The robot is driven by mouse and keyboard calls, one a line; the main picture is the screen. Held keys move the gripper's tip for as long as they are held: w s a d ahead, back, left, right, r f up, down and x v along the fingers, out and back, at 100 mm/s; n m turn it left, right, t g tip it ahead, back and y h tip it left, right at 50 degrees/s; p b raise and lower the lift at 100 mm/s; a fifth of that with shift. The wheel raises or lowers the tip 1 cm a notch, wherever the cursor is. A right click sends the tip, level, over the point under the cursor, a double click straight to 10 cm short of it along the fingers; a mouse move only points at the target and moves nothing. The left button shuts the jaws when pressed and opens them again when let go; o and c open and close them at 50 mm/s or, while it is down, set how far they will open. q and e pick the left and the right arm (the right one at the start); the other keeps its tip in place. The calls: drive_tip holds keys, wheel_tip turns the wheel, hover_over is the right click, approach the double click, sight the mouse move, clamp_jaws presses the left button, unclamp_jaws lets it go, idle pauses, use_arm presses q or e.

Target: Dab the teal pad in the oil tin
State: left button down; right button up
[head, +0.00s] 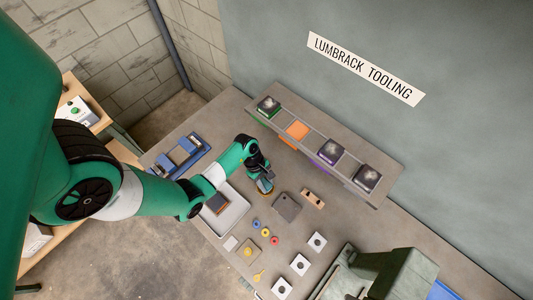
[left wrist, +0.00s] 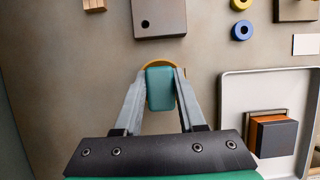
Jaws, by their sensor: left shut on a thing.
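The teal pad (left wrist: 160,88) is a small rounded block between the two fingers of my left gripper (left wrist: 162,92), which is shut on it. A round thing with a yellow-orange rim (left wrist: 155,66), seemingly the oil tin, shows behind and around the pad in the left wrist view. The pad covers most of it, so I cannot tell whether they touch. In the head view my left gripper (head: 265,184) is low over the bench, left of a grey plate with a hole (head: 287,207). My right gripper is not in view.
A pale tray (head: 240,213) holds a dark and orange block (head: 217,203). Blue, yellow and red rings (head: 265,231) lie nearby. A wooden block (head: 312,198) lies beyond the plate. A raised rack (head: 325,135) runs along the wall. A green press (head: 400,272) stands at lower right.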

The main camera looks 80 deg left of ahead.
sight(266, 184)
use_arm(q)
drive_tip(key=shift+f+b, duration=0.4)
drive_tip(key=shift+f, duration=0.1)
idle(0.6)
drive_tip(key=shift+f, duration=0.1)
idle(1.1)
wheel_tip(266, 184, up, 7)
drive_tip(key=p, duration=0.8)
drive_tip(key=shift+s, duration=0.1)
